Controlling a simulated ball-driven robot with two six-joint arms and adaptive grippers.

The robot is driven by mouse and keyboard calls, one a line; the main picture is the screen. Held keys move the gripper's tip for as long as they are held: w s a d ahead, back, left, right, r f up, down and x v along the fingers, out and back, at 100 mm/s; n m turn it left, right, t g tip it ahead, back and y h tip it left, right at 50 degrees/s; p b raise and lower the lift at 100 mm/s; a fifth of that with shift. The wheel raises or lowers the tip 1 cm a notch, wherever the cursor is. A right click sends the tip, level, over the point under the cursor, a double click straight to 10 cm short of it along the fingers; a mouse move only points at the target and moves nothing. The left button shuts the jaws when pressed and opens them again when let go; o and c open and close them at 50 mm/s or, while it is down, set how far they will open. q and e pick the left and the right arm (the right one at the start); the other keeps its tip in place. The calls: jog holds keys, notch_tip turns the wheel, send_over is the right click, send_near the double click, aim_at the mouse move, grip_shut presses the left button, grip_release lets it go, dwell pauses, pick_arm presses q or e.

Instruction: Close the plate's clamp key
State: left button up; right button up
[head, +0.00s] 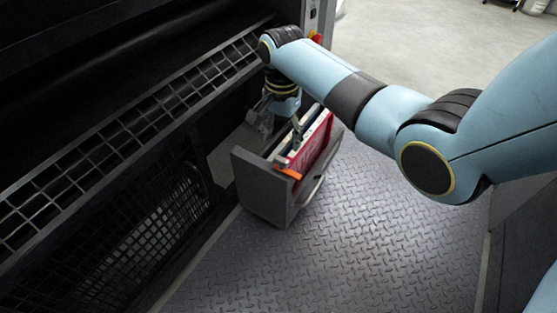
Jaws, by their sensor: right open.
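My right gripper (278,122) points down above the dark grey open-topped box (261,188), beside the machine. Its fingers are spread apart and I see nothing held between them. In the box stand a red and white flat piece (312,147) and a small orange piece (289,172) at its near end. The right finger is close to the top of the flat piece; I cannot tell if they touch. I cannot make out the plate or its clamp key for certain; the gripper and wrist cover part of this area. My left gripper is not in view.
The dark machine with a metal grid ledge (140,122) fills the left. A mesh guard (150,245) is below it. A red knob (317,38) is on the machine's end post. The diamond-plate floor (370,245) right of the box is clear.

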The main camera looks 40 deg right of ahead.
aim_at(282, 159)
notch_tip(282, 159, down, 4)
jog(key=shift+s+f+b, duration=0.15)
jog(key=shift+f+b, duration=0.1)
jog(key=shift+b, duration=0.6)
notch_tip(282, 159, down, 4)
jog(key=shift+r+b, duration=0.15)
jog(key=shift+b, duration=0.7)
jog(key=shift+f, duration=0.3)
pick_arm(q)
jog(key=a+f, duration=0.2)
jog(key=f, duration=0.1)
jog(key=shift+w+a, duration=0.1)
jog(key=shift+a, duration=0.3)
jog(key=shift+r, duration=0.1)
pick_arm(e)
jog(key=c, duration=1.2)
